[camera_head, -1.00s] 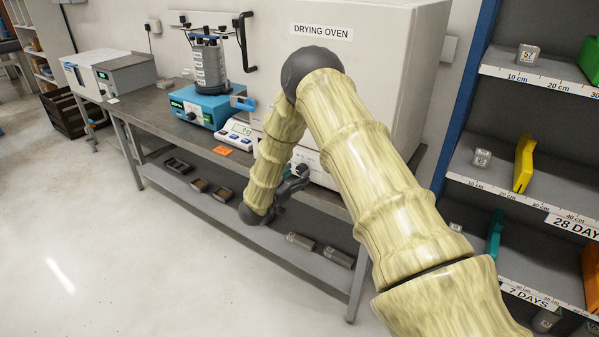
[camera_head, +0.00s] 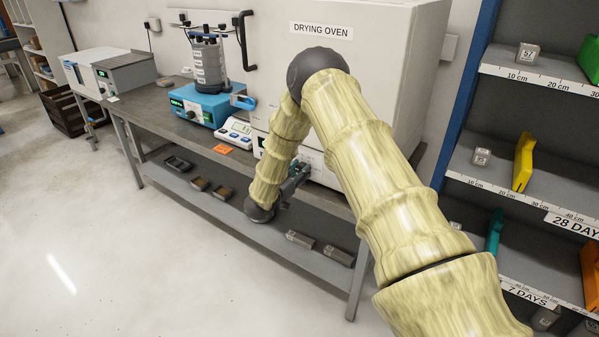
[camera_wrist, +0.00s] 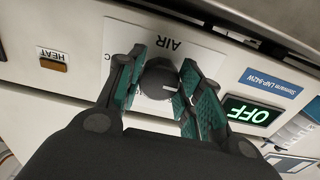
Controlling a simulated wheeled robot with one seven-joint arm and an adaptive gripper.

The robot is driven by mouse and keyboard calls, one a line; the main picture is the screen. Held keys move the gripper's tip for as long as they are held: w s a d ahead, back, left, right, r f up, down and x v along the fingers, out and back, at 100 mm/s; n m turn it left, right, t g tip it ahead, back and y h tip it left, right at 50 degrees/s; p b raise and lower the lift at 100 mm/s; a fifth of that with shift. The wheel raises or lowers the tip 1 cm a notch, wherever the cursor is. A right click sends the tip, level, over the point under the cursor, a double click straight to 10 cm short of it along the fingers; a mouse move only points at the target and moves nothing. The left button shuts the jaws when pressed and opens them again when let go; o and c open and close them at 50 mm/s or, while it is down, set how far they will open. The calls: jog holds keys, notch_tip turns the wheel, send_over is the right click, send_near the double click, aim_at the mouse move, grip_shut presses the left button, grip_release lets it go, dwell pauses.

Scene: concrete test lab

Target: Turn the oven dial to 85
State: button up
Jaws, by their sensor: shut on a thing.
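The drying oven (camera_head: 372,75) is a large white box on the bench, with my arm across its front. In the wrist view its control panel (camera_wrist: 82,60) is upside down. The dark round dial (camera_wrist: 160,82) has a pale pointer line and sits between the green-padded fingers of my gripper (camera_wrist: 160,92). The fingers are shut on the dial. A green-lit display reading OFF (camera_wrist: 252,114) is right of the dial. No number scale is readable. In the head view my gripper (camera_head: 298,172) is at the oven's lower front, partly hidden.
Metal blocks (camera_head: 300,239) lie on the shelf below. A blue-framed rack (camera_head: 468,100) is close on the right.

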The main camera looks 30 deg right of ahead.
jog(key=shift+m+b, duration=0.3)
jog(key=m+b, duration=0.1)
jog(key=m, duration=0.1)
jog(key=m+b, duration=0.2)
jog(key=shift+f+m, duration=0.2)
jog(key=shift+m, duration=0.2)
jog(key=m+b, duration=0.3)
jog(key=m, duration=0.1)
jog(key=shift+w+r+m+b, duration=0.1)
jog(key=shift+r+m+b, duration=0.05)
jog(key=shift+m+b, duration=0.9)
jog(key=o, duration=1)
jog(key=shift+r, duration=0.1)
jog(key=shift+o, duration=0.2)
jog(key=v, duration=1.2)
